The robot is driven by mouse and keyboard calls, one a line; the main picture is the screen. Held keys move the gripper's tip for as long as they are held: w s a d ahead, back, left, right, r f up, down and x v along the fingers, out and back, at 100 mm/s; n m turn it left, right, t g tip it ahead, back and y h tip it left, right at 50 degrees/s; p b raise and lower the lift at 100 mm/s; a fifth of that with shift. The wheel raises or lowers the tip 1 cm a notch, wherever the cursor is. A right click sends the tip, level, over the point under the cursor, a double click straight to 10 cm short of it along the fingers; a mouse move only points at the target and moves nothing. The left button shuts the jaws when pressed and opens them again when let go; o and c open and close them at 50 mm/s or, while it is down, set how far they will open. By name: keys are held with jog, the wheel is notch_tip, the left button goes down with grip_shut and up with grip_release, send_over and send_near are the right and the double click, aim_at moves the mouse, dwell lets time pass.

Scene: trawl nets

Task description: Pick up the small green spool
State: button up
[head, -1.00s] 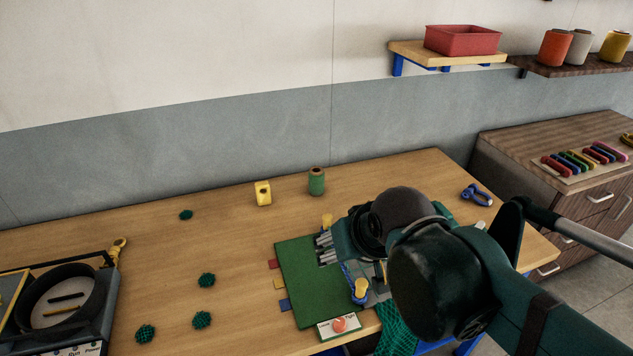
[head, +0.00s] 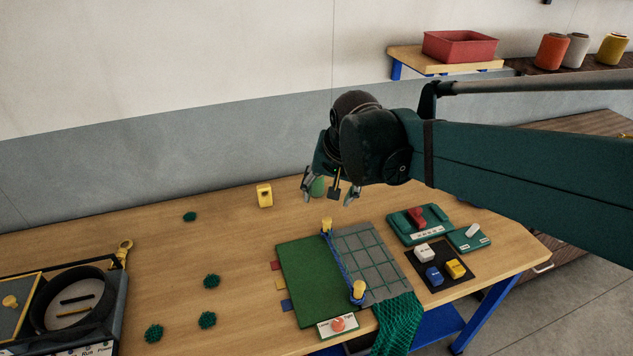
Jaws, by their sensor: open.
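The small green spool (head: 318,187) stands upright near the back of the wooden table. Only part of it shows behind my gripper. My gripper (head: 329,200) is over the back of the table, pointing down, with its fingers spread open. The spool appears between the left finger and the middle of my gripper in the head view. I cannot tell from this one view whether it lies between the fingers in depth, or whether anything touches.
A yellow block-like item (head: 265,196) stands left of the spool. A green mat (head: 300,270) with yellow-topped posts and a grey grid (head: 372,262) lies in front. Control panels (head: 418,225) are at right. Several green net clumps (head: 211,281) lie at left.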

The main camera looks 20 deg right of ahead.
jog(key=w+d+m+g+p, duration=0.1)
jog(key=w+m+p, duration=0.2)
jog(key=w, duration=0.5)
jog(key=m+g+p, duration=0.2)
jog(key=m+p, duration=0.4)
send_near(316, 184)
jog(key=w+f+m+p, duration=0.1)
jog(key=w+d+f+m+g, duration=0.1)
jog(key=w, duration=0.1)
jog(key=w+m+p, duration=0.1)
jog(key=m, duration=0.1)
jog(key=shift+w+d+f+g+p, duration=0.2)
jog(key=shift+d+f+g+p, duration=0.05)
jog(key=shift+f+g+p, duration=0.15)
jog(key=shift+f, duration=0.15)
jog(key=shift+f, duration=1.15)
jog(key=shift+f, duration=0.1)
jog(key=shift+a+f, duration=0.1)
jog(key=shift+f, duration=2.4)
